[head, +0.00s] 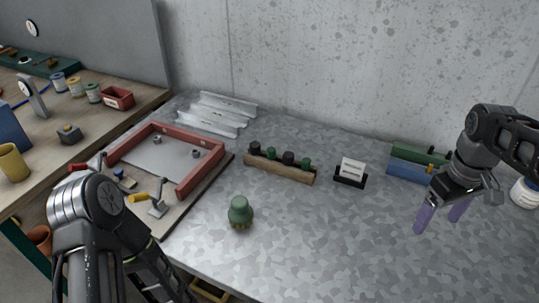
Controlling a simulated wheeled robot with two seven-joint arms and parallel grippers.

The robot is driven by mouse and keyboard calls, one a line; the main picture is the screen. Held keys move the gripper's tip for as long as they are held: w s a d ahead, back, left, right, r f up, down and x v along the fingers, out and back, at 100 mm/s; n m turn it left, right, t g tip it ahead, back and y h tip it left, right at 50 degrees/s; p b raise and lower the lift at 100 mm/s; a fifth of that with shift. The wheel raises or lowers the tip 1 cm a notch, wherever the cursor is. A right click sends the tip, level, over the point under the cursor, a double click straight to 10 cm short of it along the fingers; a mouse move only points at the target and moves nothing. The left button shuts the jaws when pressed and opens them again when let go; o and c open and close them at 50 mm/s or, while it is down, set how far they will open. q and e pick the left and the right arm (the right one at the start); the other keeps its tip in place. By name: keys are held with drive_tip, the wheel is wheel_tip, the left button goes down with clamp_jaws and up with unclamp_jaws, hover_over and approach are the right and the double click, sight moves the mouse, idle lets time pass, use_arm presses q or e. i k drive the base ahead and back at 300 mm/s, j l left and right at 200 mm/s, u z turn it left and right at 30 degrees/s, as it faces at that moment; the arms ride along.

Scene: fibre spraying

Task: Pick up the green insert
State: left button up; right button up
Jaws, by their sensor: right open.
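A rounded green piece (240,210) with a narrower, yellowish-brown base stands upright on the grey metal tabletop (320,240), near the middle of the head view. A wooden rack (280,173) behind it holds several dark green and black cylindrical pieces. I cannot tell for sure which green piece is the insert. My right gripper (438,225) is at the right with its two purple fingers apart and empty. It is well to the right of the rounded green piece. My left arm comes in at the lower left; its fingers do not show.
A red frame with clamps (187,181) lies at the left of the tabletop, with metal profiles (215,112) behind it. A small card holder (350,174) stands right of the rack. Green and blue blocks (408,169) sit behind my right gripper. The front centre is clear.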

sight(271, 150)
drive_tip(key=i+j+u, duration=0.1)
drive_tip(key=j, duration=0.25)
drive_tip(key=i+j+u, duration=0.1)
drive_tip(key=j, duration=0.3)
drive_tip(key=i+j+u, duration=0.1)
drive_tip(key=j, duration=0.25)
drive_tip(key=i+j+u, duration=0.1)
drive_tip(key=i+j, duration=0.15)
drive_tip(key=j, duration=0.1)
